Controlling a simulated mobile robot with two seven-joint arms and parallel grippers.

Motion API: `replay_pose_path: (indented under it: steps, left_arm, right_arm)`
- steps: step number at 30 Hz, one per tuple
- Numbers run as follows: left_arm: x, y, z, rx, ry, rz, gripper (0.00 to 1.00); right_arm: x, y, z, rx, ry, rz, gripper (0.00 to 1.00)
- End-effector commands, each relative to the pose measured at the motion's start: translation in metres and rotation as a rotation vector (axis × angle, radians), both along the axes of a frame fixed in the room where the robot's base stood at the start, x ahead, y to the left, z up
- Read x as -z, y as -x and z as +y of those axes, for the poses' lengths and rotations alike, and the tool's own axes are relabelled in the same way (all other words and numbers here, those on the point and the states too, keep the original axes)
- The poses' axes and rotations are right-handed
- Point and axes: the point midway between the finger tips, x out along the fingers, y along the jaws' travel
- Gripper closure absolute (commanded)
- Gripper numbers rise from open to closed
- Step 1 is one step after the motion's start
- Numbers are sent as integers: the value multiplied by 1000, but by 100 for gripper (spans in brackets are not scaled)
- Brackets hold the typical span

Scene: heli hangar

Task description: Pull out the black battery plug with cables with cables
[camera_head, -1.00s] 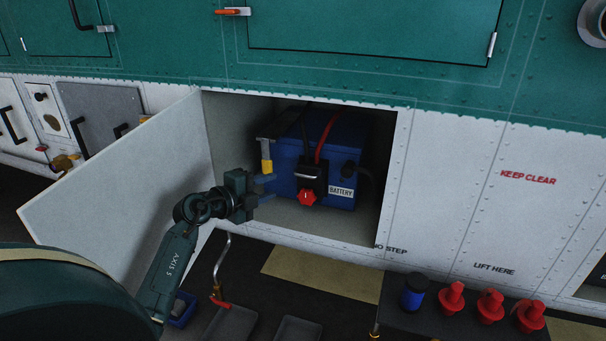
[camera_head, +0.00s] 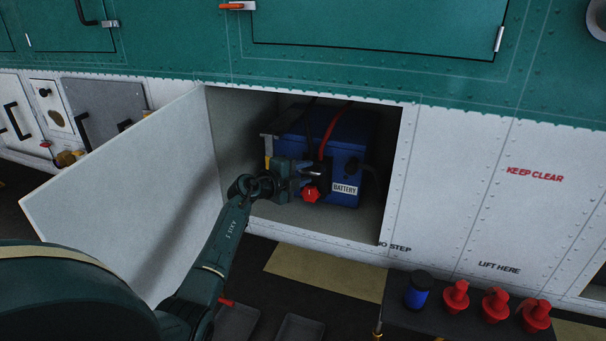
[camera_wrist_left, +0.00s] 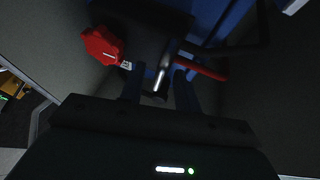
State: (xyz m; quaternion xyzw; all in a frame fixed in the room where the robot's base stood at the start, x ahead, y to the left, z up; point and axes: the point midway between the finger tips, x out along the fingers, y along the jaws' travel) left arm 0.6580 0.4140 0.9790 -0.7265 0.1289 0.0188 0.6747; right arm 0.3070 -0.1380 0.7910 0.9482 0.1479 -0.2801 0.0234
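The black battery plug (camera_head: 321,169) is on the front of the blue battery (camera_head: 345,140) inside the open bay. A red cable and a black cable run up from it. My left gripper (camera_head: 305,180) is at the plug and hides much of it in the head view. In the left wrist view the plug is a dark block (camera_wrist_left: 150,35) with a shiny handle bar (camera_wrist_left: 162,76). My left gripper's fingers (camera_wrist_left: 160,92) stand apart on either side of this bar, and no firm grip shows. My right gripper is not in view.
A red knob (camera_head: 311,194) sits just below the plug; it also shows in the left wrist view (camera_wrist_left: 102,45). The open bay door (camera_head: 130,190) stands to the left of my arm. Several red caps and a blue can (camera_head: 418,291) stand at the lower right.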

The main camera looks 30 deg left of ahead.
Motion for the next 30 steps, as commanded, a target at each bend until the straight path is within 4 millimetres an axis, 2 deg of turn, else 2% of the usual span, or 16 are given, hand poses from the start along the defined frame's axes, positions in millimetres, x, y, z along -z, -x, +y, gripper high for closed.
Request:
replay_pose_path:
  steps: [1,13,30]
  left_arm:
    - [0,0,0,0,0,0,68]
    - [0,0,0,0,1,0,100]
    - [-1,1,0,0,0,2,100]
  right_arm:
    - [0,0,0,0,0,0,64]
    - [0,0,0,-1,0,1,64]
    - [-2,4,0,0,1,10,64]
